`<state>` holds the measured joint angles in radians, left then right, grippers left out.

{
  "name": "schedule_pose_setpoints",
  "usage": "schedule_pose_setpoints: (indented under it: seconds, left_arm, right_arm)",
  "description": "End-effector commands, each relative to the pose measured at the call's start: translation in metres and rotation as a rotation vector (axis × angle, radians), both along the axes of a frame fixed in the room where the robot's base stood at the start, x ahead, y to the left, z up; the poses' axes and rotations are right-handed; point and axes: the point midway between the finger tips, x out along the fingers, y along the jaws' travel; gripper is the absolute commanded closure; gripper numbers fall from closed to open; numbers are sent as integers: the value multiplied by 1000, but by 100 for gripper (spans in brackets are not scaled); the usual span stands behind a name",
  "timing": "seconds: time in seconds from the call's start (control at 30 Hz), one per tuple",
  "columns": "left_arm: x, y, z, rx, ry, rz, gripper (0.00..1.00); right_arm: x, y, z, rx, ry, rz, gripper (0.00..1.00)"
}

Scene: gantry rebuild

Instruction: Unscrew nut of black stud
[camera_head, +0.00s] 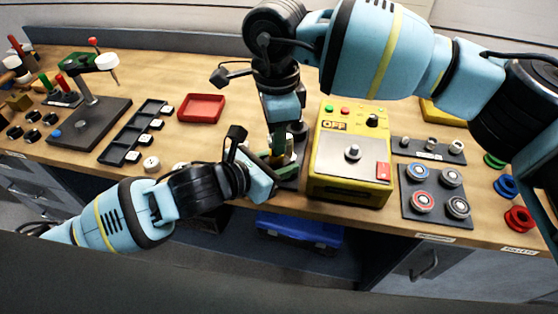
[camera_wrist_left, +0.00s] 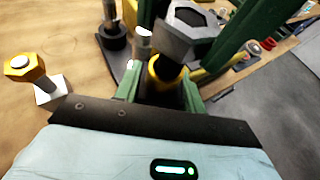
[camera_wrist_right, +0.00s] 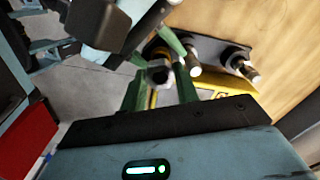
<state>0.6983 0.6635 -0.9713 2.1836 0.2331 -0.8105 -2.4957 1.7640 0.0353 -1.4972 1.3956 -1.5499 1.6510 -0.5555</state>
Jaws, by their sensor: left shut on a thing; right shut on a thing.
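In the head view my left gripper (camera_head: 270,162) reaches in from the left and my right gripper (camera_head: 277,140) comes straight down from above; they meet over a small dark stand. The right wrist view shows the nut (camera_wrist_right: 158,75) between my right fingers. Both grippers are shut on parts here. The black stud's thread is hidden.
A yellow box (camera_head: 350,185) stands close on the right. Other posts (camera_wrist_right: 240,62) stand beside the grippers. A yellow nut on a white post (camera_wrist_left: 25,68) is at the left. A red tray (camera_head: 202,108) lies further back. The table's front edge is close.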

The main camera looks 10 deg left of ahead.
Motion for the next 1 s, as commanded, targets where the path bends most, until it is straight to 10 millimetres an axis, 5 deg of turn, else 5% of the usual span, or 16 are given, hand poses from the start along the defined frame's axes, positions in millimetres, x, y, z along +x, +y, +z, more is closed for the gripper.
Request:
schedule_pose_setpoints:
  seconds: [0.23, 1.0]
  left_arm:
    - [0, -1, 3, -3, -6, -2, 100]
    - [0, -1, 3, -3, -5, -3, 100]
  right_arm:
    - [0, 0, 1, 1, -2, 81, 93]
    - [0, 0, 1, 1, -3, 896, 93]
